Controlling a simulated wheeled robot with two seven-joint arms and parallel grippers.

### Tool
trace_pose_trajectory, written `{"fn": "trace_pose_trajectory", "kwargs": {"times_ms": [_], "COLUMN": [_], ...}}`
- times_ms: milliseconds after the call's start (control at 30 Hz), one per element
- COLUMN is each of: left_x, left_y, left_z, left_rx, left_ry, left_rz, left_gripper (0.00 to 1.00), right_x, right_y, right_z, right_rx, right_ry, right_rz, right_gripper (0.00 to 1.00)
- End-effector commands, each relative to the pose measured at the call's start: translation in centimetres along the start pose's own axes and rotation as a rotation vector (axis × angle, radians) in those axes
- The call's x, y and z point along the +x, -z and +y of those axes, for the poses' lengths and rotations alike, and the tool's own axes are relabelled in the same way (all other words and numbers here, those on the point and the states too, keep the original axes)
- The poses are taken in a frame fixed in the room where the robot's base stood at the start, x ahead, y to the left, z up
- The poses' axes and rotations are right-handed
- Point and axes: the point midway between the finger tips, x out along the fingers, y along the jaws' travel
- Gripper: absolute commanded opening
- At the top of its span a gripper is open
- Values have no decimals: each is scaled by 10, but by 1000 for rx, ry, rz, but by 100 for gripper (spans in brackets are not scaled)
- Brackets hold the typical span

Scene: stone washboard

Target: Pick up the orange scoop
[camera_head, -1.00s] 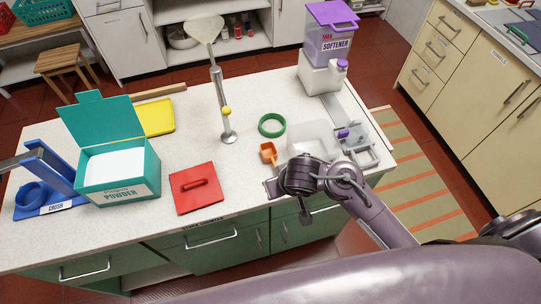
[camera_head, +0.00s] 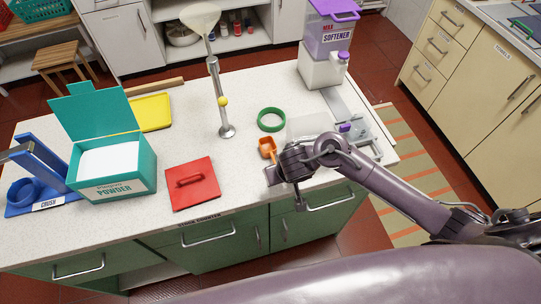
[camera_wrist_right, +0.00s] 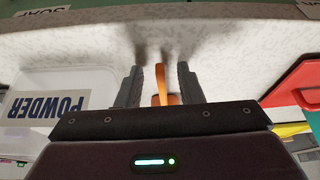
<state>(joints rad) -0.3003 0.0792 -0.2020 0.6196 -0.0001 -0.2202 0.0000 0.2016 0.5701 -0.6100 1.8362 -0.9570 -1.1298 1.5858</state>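The small orange scoop (camera_head: 267,146) lies on the white speckled counter, right of the red lid and just below the green ring. My right gripper (camera_head: 271,174) is low over the counter's front edge beside the scoop, partly covered by my wrist. In the right wrist view, my right gripper (camera_wrist_right: 160,88) is open, with its two dark fingers apart. The orange scoop (camera_wrist_right: 160,86) shows between them, its handle upright in the picture, with a gap on each side. The lower part of the scoop is hidden by the gripper body. My left gripper is not in view.
A clear container (camera_head: 309,127) stands behind my right wrist; its "POWDER" label (camera_wrist_right: 47,104) shows in the wrist view. The red lid (camera_head: 192,183), teal powder box (camera_head: 115,171), green ring (camera_head: 271,119) and metal stand (camera_head: 221,100) are nearby. The softener dispenser (camera_head: 325,50) stands behind.

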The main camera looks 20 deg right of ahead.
Motion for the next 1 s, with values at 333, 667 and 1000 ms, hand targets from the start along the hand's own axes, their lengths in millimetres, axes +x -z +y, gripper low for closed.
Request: {"fn": "trace_pose_trajectory", "kwargs": {"times_ms": [333, 667, 1000], "left_x": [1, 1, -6], "left_y": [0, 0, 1], "left_z": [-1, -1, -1], "left_rx": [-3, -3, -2], "left_ry": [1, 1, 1], "left_rz": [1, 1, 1], "left_gripper": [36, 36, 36], "right_x": [3, 3, -2], "right_y": [0, 0, 4], "right_z": [0, 0, 1], "right_rx": [0, 0, 0], "right_ry": [1, 1, 1], "right_rz": [0, 0, 0], "right_gripper": [23, 0, 0]}}
